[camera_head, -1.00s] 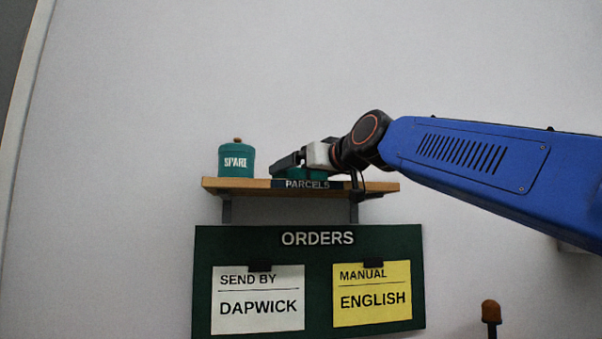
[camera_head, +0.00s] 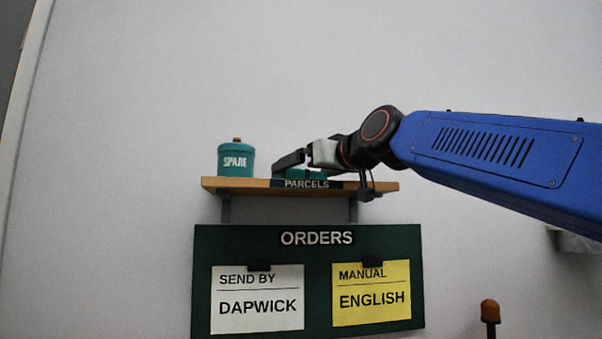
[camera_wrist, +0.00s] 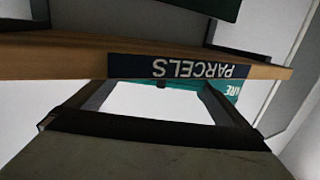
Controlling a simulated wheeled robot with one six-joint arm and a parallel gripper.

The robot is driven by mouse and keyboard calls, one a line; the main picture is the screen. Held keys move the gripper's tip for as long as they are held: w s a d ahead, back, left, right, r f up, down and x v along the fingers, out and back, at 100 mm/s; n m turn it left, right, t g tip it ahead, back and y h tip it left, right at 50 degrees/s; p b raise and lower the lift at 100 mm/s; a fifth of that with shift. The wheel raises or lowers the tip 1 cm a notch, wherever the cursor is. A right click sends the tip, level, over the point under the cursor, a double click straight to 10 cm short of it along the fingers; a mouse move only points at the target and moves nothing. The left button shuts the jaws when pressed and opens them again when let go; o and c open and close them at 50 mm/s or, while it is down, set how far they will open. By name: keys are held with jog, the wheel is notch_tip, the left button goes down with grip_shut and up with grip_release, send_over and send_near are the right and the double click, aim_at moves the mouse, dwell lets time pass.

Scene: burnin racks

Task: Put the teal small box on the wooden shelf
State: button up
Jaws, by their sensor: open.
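The teal small box (camera_head: 303,174) sits on the wooden shelf (camera_head: 235,184), behind the PARCELS label and partly hidden by my gripper. My gripper (camera_head: 292,160) is open, just above the shelf at the box; whether a finger touches the box cannot be told. The wrist view shows the shelf (camera_wrist: 50,57) upside down, its front edge crossing beyond my fingers (camera_wrist: 155,95).
A teal canister marked SPARE (camera_head: 236,160) stands at the shelf's left end. A dark green ORDERS board (camera_head: 317,320) with two notes hangs below the shelf. An orange-topped post (camera_head: 490,311) stands at lower right. The wall above the shelf is clear.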

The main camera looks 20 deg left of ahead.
jog(key=v, duration=0.9)
jog(key=shift+s+d, duration=0.2)
jog(key=shift+s, duration=0.05)
